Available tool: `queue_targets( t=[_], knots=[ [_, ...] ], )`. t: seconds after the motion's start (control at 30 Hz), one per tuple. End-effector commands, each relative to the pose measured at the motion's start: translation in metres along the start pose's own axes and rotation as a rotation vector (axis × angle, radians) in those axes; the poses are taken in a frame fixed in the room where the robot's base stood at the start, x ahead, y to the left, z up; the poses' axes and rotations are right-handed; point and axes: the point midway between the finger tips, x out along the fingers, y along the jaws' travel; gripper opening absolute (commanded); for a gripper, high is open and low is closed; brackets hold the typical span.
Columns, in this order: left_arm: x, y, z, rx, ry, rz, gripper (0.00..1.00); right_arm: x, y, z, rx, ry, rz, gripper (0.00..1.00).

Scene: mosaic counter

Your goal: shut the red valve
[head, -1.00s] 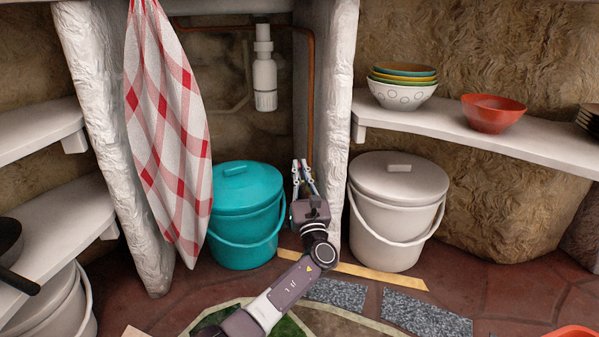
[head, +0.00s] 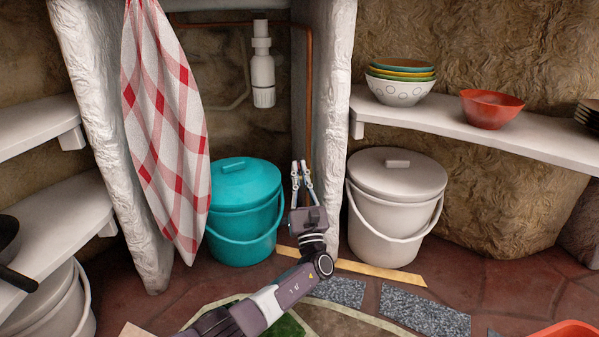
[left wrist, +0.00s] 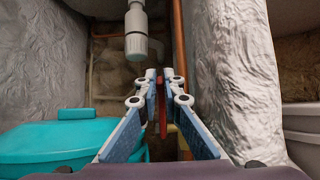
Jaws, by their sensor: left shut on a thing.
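The red valve (left wrist: 162,110) shows in the left wrist view as a thin red handle, seen nearly edge-on, between my fingertips. A copper pipe (left wrist: 178,45) runs down behind it, and a yellowish part shows just below the fingertips. My left gripper (left wrist: 162,82) is shut on the red valve. In the head view my left gripper (head: 301,168) points up into the niche, between the teal bucket and the white pillar. The valve cannot be made out there. My right gripper is in neither view.
The teal lidded bucket (head: 245,190) stands close left of my gripper. The rough white pillar (head: 335,110) is close on the right, with a white bucket (head: 395,215) beyond. A checked towel (head: 165,130) hangs left. A white drain trap (head: 263,75) hangs above.

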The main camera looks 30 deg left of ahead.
Motion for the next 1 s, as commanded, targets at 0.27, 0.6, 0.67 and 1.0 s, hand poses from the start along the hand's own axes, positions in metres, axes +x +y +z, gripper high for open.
queue_targets(
  t=[0.27, 0.6, 0.67, 1.0],
  knots=[
    [-0.001, 0.0, 0.0, 0.0, 0.001, 0.0, 0.14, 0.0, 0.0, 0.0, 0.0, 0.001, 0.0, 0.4],
    [-0.014, 0.0, -0.001, 0.0, 0.002, -0.001, 0.14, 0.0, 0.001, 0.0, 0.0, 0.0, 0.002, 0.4],
    [-0.025, 0.0, -0.002, 0.0, 0.004, -0.002, 0.14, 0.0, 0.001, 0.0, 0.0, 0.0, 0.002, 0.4],
    [-0.095, 0.0, -0.001, 0.0, 0.004, -0.002, 0.14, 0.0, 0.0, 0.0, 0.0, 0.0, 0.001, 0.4]
  ],
)
